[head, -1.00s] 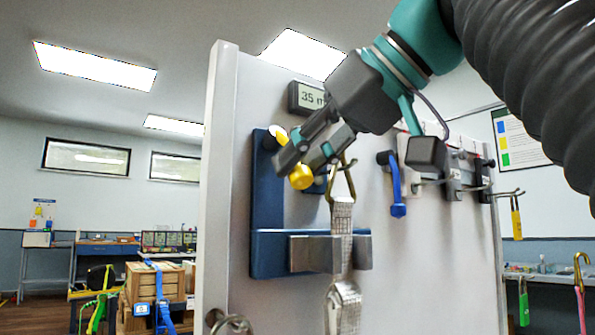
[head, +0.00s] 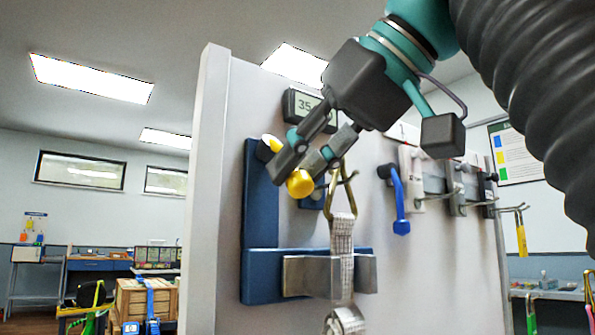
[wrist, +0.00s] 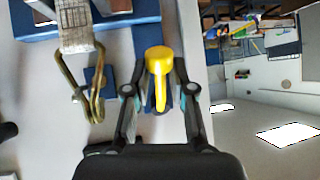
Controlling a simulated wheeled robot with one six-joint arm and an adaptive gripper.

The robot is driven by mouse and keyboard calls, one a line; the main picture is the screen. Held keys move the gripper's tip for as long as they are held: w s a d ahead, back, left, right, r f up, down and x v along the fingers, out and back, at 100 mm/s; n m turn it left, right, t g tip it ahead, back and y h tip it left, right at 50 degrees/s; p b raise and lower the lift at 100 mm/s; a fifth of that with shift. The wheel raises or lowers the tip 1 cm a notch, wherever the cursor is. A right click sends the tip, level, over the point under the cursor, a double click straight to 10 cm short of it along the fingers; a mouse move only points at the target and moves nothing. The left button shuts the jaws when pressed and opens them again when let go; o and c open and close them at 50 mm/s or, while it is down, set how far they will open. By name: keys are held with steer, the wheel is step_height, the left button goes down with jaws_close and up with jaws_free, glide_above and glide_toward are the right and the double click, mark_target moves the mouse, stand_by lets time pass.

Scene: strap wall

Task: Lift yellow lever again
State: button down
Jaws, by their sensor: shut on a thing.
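The yellow lever (head: 299,184) has a round knob and sits at the upper part of a blue bracket (head: 262,215) on the grey panel. It also shows in the wrist view (wrist: 159,62), with its shaft between my fingers. My gripper (head: 302,170) is shut on the lever, just behind the knob. In the wrist view my gripper (wrist: 160,92) has one finger on each side of the lever. A brass hook (head: 341,190) with a grey webbing strap (head: 342,232) hangs close to the right. The strap passes through a metal clamp (head: 308,276).
A small display (head: 304,104) reads 35 above the lever, partly covered by my gripper. A blue lever (head: 397,200) and several hooks are to the right on the panel. A wooden crate (head: 146,300) stands at the lower left behind the panel.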

steer(key=c, duration=1)
jaws_free()
steer(key=shift+o, duration=0.2)
